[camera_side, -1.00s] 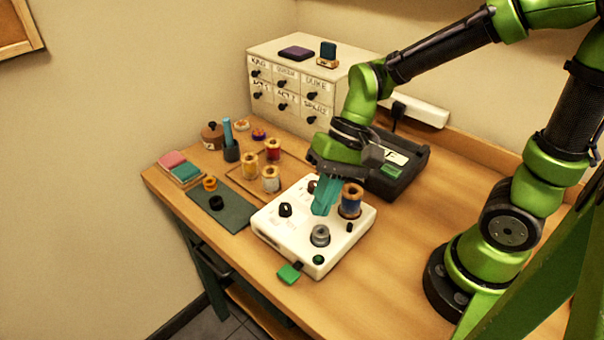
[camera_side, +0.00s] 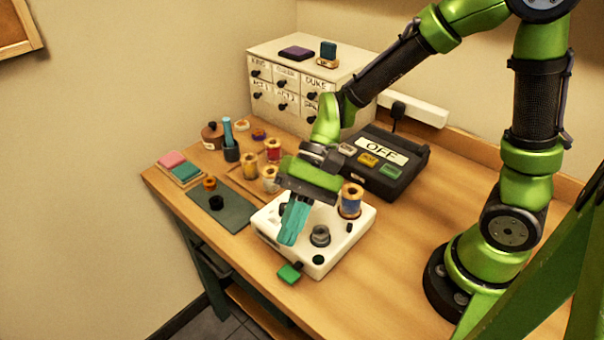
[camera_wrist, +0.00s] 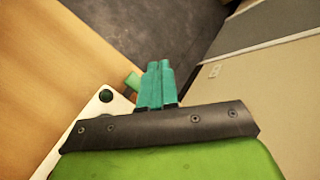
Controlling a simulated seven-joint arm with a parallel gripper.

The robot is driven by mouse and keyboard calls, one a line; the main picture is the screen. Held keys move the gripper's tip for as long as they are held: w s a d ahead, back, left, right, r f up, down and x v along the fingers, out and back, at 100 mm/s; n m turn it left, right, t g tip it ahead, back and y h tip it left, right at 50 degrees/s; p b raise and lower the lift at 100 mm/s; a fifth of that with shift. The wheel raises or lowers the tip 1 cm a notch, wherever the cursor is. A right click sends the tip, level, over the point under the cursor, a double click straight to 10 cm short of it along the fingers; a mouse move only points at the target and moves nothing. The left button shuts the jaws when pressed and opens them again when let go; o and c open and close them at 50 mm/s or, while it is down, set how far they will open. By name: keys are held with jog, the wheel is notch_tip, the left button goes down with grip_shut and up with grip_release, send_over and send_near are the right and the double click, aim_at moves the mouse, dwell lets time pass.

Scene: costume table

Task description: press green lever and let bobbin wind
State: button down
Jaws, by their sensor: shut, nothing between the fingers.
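The white winder (camera_side: 338,252) sits near the table's front edge, with a blue spool (camera_side: 350,201) on its back right and a grey metal bobbin (camera_side: 320,235) at its middle. The green lever (camera_side: 289,273) sticks out from its front left side; it also shows in the wrist view (camera_wrist: 133,81), partly behind my fingers. My gripper (camera_side: 289,238) has teal fingers, shut and empty, pointing down above the winder's left part, up and back from the lever. In the wrist view my fingertips (camera_wrist: 159,66) appear just right of the lever. The fingers and hand hide part of the winder's top.
A black box with an OFF display (camera_side: 381,150) and coloured buttons stands behind the winder. Several thread spools (camera_side: 272,149) stand on a tray to the left, near a dark green mat (camera_side: 222,208). A white drawer cabinet (camera_side: 290,84) is at the back. The table right of the winder is clear.

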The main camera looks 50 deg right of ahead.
aim_at(289, 278)
jog(key=shift+f, duration=3.75)
jog(key=shift+f, duration=0.4)
jog(key=shift+f, duration=0.45)
jog(key=shift+s+a+f, duration=0.1)
jog(key=shift+s+f, duration=0.2)
jog(key=shift+f, duration=0.35)
jog(key=shift+r, duration=0.15)
jog(key=shift+s+r, duration=0.25)
jog(key=shift+r, duration=0.55)
jog(key=shift+w, duration=0.1)
